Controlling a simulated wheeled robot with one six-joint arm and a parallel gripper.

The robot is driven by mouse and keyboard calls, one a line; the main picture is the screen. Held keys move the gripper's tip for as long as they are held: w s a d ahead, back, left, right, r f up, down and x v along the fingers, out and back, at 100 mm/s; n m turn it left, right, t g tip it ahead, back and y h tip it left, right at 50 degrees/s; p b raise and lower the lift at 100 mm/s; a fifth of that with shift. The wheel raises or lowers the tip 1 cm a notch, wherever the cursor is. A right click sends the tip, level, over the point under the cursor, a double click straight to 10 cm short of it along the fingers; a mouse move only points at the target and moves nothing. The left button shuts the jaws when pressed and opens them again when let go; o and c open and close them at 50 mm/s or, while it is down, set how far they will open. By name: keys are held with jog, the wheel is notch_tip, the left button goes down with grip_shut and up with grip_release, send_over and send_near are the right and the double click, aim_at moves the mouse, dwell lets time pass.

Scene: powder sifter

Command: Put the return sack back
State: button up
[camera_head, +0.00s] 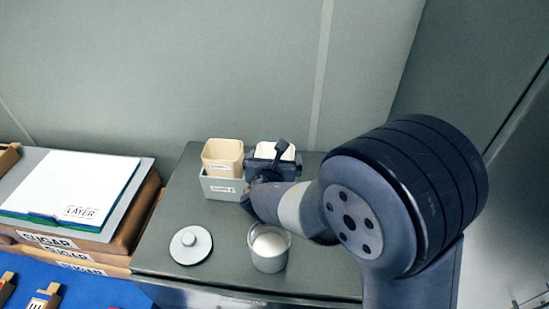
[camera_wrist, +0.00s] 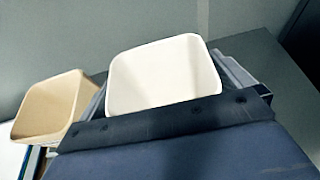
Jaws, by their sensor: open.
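A white open-topped sack (camera_head: 275,151) is at the back of the grey cabinet top, partly hidden by my gripper (camera_head: 271,164). The wrist view shows this white sack (camera_wrist: 165,75) close up, right in front of my gripper, its mouth facing up. My gripper's jaws are open, with the sack between or just beyond them. A tan sack (camera_head: 222,152) stands to the left in a grey holder (camera_head: 222,189) with a label; it also shows in the wrist view (camera_wrist: 45,105). I cannot tell which is the return sack, or whether the white one sits in the holder.
A glass of white powder (camera_head: 269,248) and a round knobbed lid (camera_head: 190,244) stand at the front of the cabinet top. A wall rises behind the sacks.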

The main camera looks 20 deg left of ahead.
jog(key=v, duration=1.2)
jog(key=shift+b, duration=0.35)
jog(key=shift+r, duration=0.1)
